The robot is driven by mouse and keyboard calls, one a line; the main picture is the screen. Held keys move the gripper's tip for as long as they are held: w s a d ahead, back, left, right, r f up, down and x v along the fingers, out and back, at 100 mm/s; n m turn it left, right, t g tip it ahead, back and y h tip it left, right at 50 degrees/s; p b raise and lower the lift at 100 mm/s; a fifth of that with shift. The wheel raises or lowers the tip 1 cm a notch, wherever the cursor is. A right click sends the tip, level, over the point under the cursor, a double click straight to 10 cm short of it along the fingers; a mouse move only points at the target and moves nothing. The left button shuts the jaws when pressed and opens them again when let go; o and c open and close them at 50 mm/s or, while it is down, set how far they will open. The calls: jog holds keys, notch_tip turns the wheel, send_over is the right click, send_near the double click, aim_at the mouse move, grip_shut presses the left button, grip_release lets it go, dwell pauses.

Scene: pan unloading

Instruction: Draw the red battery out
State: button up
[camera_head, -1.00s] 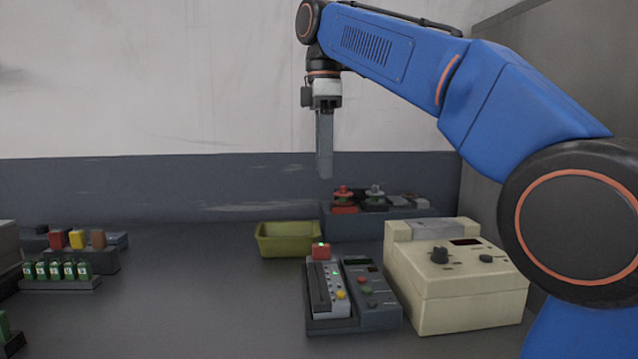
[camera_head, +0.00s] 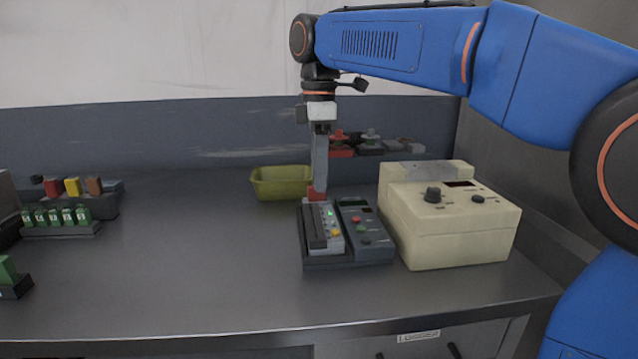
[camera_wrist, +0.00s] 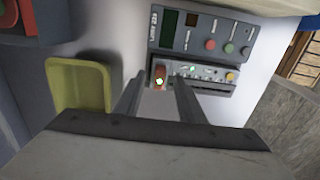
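The red battery (camera_head: 317,196) sits at the far end of the light grey charger (camera_head: 323,228). In the wrist view my gripper (camera_wrist: 158,84) is open, one finger on either side of the battery with a visible gap. I cannot tell whether either finger touches it. From the head view the near finger hides part of the battery's top.
A dark control box (camera_head: 364,230) with coloured buttons stands directly right of the charger. A cream instrument (camera_head: 450,235) is further right. A yellow-green bin (camera_head: 282,186) is behind left. Green cells in a rack (camera_head: 60,230) stand at far left. The bench between is clear.

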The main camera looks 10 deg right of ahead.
aim_at(317, 200)
jog(key=shift+f, duration=1.25)
grip_shut()
